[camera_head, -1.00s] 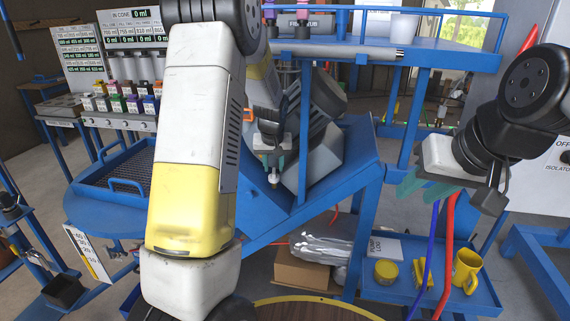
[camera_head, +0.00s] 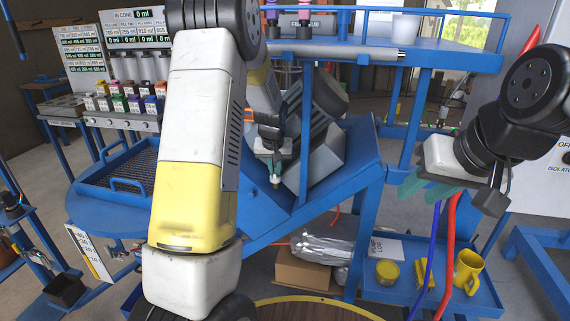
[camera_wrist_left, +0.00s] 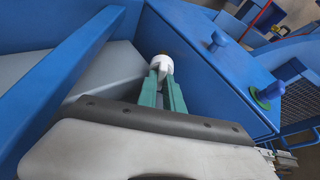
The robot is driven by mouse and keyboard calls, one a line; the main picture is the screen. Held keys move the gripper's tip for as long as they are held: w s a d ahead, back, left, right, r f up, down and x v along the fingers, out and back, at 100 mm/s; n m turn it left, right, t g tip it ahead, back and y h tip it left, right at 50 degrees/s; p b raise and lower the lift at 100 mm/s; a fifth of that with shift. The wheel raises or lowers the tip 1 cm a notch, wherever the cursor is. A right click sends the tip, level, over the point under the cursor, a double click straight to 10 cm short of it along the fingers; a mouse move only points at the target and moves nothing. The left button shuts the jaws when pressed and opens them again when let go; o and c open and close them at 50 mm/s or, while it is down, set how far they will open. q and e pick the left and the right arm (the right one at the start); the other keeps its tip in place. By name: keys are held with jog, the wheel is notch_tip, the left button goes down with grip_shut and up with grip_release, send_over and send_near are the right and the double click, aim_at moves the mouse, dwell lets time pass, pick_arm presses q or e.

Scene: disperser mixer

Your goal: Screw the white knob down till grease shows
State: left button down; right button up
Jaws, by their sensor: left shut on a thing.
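The white knob (camera_wrist_left: 161,65) shows at the tips of my left gripper's green fingers in the left wrist view. It sits close to a blue panel (camera_wrist_left: 205,75). My left gripper (camera_wrist_left: 164,80) is shut on the knob, with one finger on each side. A small brownish patch shows at the knob's far edge; I cannot tell what it is. In the head view my left gripper (camera_head: 275,176) points down beside the blue frame, and the knob is too small to make out well. My right gripper (camera_head: 428,189) hangs at the right with its green fingers apart, empty.
A grey motor-like body (camera_head: 318,135) and a blue upright stand just right of my left gripper. A lower blue shelf (camera_head: 400,290) holds a yellow mug (camera_head: 467,270) and a yellow tin (camera_head: 387,272). A mesh tray (camera_head: 125,175) lies at the left.

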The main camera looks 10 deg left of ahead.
pick_arm(q)
jog(key=shift+m+h, duration=0.5)
jog(key=shift+m, duration=1)
jog(key=c, duration=1.5)
grip_release()
jog(key=shift+a, duration=0.1)
jog(key=shift+v, duration=3.85)
jog(key=shift+s+r, duration=0.1)
jog(key=shift+s, duration=0.05)
